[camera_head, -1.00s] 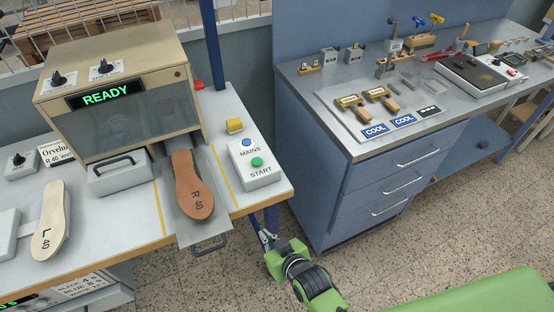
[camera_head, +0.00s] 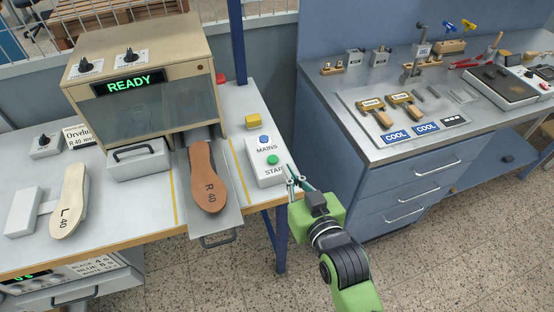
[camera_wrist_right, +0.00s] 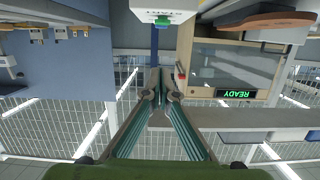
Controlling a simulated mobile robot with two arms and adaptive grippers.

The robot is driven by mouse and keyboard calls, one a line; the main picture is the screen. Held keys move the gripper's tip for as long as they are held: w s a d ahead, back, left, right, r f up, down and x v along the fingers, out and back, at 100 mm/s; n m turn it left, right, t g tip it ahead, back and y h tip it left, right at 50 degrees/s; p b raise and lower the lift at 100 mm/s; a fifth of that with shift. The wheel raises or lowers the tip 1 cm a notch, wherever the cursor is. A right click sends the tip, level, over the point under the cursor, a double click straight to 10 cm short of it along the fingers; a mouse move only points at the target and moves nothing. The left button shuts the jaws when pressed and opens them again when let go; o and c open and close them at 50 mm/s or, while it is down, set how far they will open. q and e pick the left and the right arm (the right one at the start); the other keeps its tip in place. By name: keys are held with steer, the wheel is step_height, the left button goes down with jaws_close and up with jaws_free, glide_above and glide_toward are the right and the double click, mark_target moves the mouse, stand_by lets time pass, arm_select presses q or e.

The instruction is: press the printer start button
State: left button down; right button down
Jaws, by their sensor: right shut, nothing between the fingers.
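The printer (camera_head: 140,85) is a beige box with a dark window and a green READY display (camera_head: 129,85). To its right stands a white control box with a blue MAINS button (camera_head: 264,139) and a green START button (camera_head: 272,160). My right gripper (camera_head: 290,176) is beside this box's front right corner, over the table edge, and partly covers the START label. In the right wrist view its fingers (camera_wrist_right: 158,75) are together and empty, and the green button (camera_wrist_right: 162,21) shows at the top, apart from them. My left gripper is in neither view.
A brown insole (camera_head: 208,175) marked R 40 lies on the tray in front of the printer. A pale insole (camera_head: 69,200) marked L 40 lies at left. A blue drawer bench (camera_head: 390,190) with tools is at right.

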steer(key=p, duration=0.2)
glide_above(276, 168)
step_height(276, 168, down, 2)
steer(key=shift+s+d, duration=0.15)
step_height(276, 168, down, 2)
steer(key=shift+f, duration=0.25)
steer(key=shift+f+p, duration=0.3)
steer(key=shift+f, duration=0.55)
